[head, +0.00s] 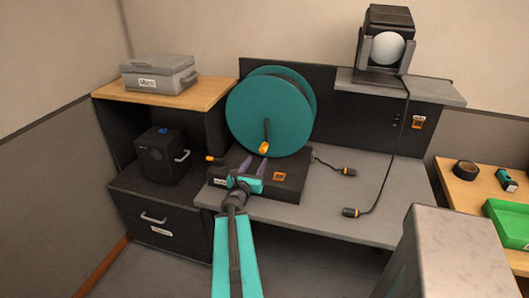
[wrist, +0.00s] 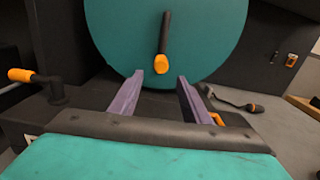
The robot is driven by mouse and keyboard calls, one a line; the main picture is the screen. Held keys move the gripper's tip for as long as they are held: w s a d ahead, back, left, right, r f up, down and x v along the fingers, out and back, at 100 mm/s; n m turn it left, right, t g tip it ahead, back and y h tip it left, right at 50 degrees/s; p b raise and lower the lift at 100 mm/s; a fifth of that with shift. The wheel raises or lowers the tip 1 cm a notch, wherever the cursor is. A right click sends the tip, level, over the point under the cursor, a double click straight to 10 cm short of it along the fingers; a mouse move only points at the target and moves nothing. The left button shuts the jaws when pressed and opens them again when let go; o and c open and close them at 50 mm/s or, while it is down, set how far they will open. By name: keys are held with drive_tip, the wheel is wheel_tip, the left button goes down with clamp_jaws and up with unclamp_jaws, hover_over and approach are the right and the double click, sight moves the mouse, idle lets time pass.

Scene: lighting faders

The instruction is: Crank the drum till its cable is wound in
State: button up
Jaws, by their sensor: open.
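The large teal drum (head: 262,103) stands upright on a dark base (head: 288,188) on the grey bench. Its crank is a black arm with an orange knob (head: 264,147), hanging downward on the drum's face. In the wrist view the orange knob (wrist: 162,64) shows just beyond and between the fingertips. My gripper (head: 257,166) is open and empty in front of the drum, with its purple fingers pointing at the drum's lower part (wrist: 160,88). A dark cable with an orange-banded plug (head: 348,171) lies on the bench to the right of the base.
A second orange-tipped handle (head: 212,158) sticks out at the base's left. Another cable runs from the lamp (head: 387,48) down to a plug (head: 350,212) on the bench (head: 325,215). A black box (head: 160,155) stands left. A grey block (head: 445,260) stands at front right.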

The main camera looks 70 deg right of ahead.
sight(262, 151)
drive_tip(key=shift+d+f+b, duration=0.1)
drive_tip(key=shift+d+b, duration=0.95)
drive_tip(key=shift+b, duration=1.95)
drive_tip(key=shift+d+r, duration=0.25)
drive_tip(key=shift+d, duration=0.3)
drive_tip(key=shift+w+d+p, duration=0.15)
drive_tip(key=shift+d+p, duration=0.35)
drive_tip(key=shift+d, duration=1.3)
drive_tip(key=shift+w+d+p, duration=0.1)
drive_tip(key=shift+d+p, duration=0.35)
drive_tip(key=shift+d, duration=1.3)
